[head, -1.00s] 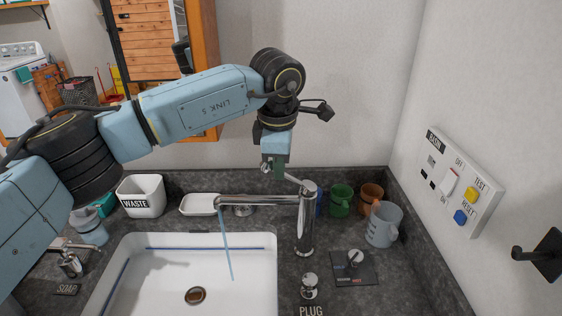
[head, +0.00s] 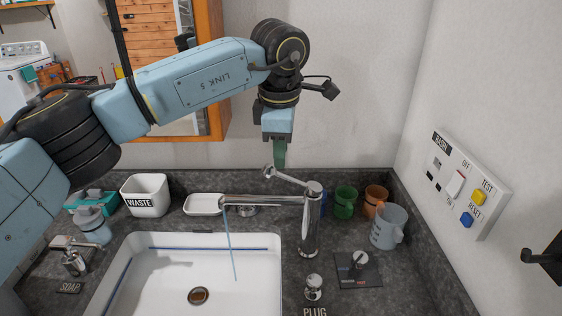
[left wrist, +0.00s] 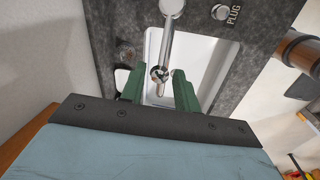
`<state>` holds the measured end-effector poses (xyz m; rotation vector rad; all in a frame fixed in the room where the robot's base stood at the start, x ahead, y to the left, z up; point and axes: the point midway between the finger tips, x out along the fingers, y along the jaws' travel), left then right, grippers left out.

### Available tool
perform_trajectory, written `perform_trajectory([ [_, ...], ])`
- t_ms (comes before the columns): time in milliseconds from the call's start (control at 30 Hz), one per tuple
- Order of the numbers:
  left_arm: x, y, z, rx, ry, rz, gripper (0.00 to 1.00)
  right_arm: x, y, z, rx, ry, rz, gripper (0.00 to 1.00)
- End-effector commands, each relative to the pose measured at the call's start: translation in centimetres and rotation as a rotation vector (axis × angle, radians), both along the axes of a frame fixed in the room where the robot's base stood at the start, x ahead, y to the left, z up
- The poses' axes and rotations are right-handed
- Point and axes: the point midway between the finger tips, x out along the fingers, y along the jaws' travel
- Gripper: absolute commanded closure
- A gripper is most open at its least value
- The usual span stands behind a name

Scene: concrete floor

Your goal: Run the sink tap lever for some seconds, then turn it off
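The chrome tap (head: 310,225) stands at the right of the white sink (head: 262,292). Its lever (head: 290,179) points left and tilts up from the tap's top, ending in a round knob. A thin stream of water (head: 232,255) runs from the spout (head: 262,201) into the sink. My left gripper (head: 279,163) points down just above the lever's end. In the left wrist view its two green fingers (left wrist: 158,90) are spread, with the lever's ringed end (left wrist: 158,73) showing between them; contact cannot be made out. My right gripper is out of view.
Several mugs (head: 388,228) stand right of the tap, close to the wall. A plug knob (head: 314,288) and a dark plate with a small control (head: 358,272) sit in front. A waste bin (head: 145,196) and white dish (head: 205,204) stand behind the sink. A switch panel (head: 460,186) is on the right wall.

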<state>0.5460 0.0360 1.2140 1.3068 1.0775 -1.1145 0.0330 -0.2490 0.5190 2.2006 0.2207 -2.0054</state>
Motion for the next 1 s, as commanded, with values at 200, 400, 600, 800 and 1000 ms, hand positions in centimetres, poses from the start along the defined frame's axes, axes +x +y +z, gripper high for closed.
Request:
perform_trajectory([
  [200, -0.7, 0.1, 5.1, 0.001, -0.004, 0.002, 0.69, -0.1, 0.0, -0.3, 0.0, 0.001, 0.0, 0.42],
  [400, -1.2, 0.2, 8.2, 0.002, -0.002, 0.004, 0.69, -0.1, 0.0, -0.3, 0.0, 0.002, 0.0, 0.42],
  [600, -1.4, 0.2, 9.3, 0.001, -0.001, 0.003, 0.69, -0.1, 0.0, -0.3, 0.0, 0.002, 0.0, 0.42],
  [800, -1.4, 0.2, 9.3, 0.001, -0.001, 0.003, 0.69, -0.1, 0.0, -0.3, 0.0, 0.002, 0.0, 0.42],
  [1000, -1.2, -0.9, 7.3, -0.037, -0.001, -0.034, 0.91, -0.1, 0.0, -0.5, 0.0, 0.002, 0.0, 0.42],
])
